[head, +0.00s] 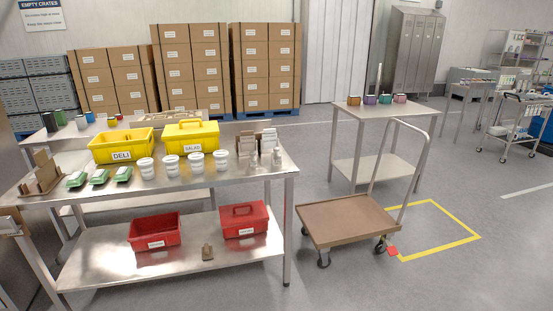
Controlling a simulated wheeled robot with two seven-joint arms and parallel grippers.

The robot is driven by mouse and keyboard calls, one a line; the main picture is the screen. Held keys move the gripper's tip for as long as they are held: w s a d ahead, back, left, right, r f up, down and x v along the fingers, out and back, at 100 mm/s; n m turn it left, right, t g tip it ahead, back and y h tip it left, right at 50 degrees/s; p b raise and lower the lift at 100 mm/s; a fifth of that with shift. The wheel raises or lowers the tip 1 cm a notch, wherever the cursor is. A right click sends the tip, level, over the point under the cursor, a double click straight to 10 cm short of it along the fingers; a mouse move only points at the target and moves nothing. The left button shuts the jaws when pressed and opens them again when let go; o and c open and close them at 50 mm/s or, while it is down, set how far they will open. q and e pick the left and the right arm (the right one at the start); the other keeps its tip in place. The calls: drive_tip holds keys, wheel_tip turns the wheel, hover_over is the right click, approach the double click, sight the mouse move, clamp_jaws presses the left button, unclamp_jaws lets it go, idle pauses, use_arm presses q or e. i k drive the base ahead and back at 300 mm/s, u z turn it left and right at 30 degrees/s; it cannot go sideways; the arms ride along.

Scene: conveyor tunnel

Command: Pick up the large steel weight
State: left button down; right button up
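A small grey-silver upright object (277,157) with a narrower top stands at the right end of the steel table (238,181), near the white-and-brown card holders. It looks like a metal weight, but it is too small to be sure. A brownish knobbed object (207,252), also weight-like in shape, stands on the table's lower shelf (105,266), between two red boxes. I cannot tell from its colour whether it is steel. Neither of my grippers is in view.
Yellow tubs, DELI (122,147) and SALAD (191,144), white cups (196,161) and green packs (99,177) crowd the tabletop. Red boxes (154,232) (244,220) sit below. A brown-decked trolley (348,219) stands right of the table.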

sight(275, 156)
drive_tip(key=u, duration=0.35)
drive_tip(key=i, duration=1.8)
drive_tip(key=z, duration=0.2)
